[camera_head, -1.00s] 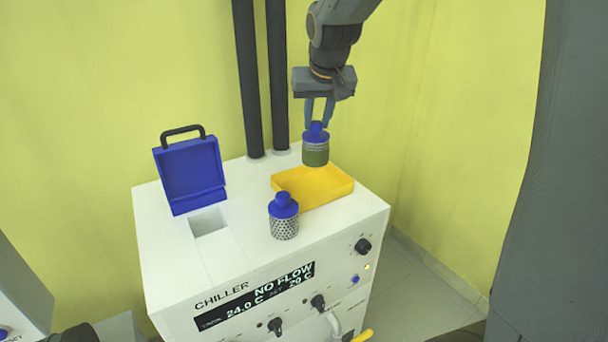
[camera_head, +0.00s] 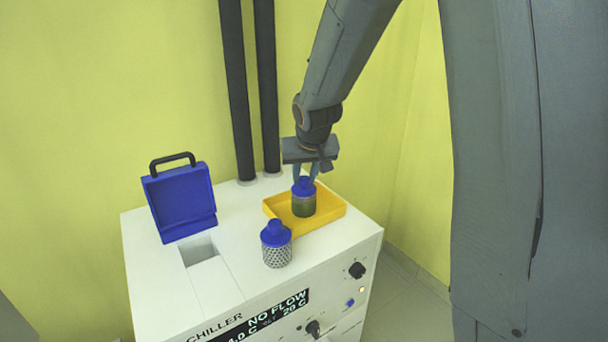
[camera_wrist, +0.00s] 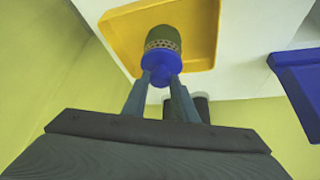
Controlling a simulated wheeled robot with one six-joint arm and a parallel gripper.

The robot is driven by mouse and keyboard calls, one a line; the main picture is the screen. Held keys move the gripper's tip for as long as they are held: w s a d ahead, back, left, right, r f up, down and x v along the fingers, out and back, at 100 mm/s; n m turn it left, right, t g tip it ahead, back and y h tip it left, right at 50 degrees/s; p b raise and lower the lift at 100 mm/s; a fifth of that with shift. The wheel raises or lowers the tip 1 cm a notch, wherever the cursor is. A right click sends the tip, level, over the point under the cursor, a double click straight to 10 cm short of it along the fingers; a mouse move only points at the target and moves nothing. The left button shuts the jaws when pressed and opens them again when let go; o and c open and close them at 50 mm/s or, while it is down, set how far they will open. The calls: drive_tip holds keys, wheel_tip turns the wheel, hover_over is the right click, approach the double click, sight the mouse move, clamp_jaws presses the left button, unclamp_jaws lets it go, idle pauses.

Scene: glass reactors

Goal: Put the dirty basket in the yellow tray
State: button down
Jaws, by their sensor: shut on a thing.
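The dirty basket (camera_head: 304,203) has a blue cap and a body coated green. My gripper (camera_head: 306,181) is shut on the knob of its blue cap. The basket is upright over the yellow tray (camera_head: 331,212), within its rim in the head view; I cannot tell whether its base touches the tray floor. In the wrist view my gripper (camera_wrist: 161,82) holds the cap, with the green basket body (camera_wrist: 163,36) in front of the yellow tray (camera_wrist: 205,30).
A second, clean mesh basket (camera_head: 277,252) with a blue cap stands on the white chiller (camera_head: 150,270), in front of the tray. A raised blue lid (camera_head: 180,202) stands beside a square opening (camera_head: 199,252) at left. Two dark pipes (camera_head: 238,100) rise behind.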

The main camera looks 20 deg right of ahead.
drive_tip(key=shift+f, duration=0.15)
drive_tip(key=c, duration=1.4)
unclamp_jaws()
drive_tip(key=shift+c, duration=0.2)
drive_tip(key=shift+r, duration=0.2)
drive_tip(key=shift+s+r, duration=0.1)
drive_tip(key=shift+r, duration=0.15)
drive_tip(key=b+v, duration=0.2)
drive_tip(key=v, duration=0.9)
drive_tip(key=s+f+n+g, duration=0.1)
drive_tip(key=s+f+g, duration=0.3)
drive_tip(key=s+f, duration=1.3)
drive_tip(key=s, duration=0.2)
drive_tip(key=shift+s+g, duration=0.25)
drive_tip(key=shift+g, duration=0.05)
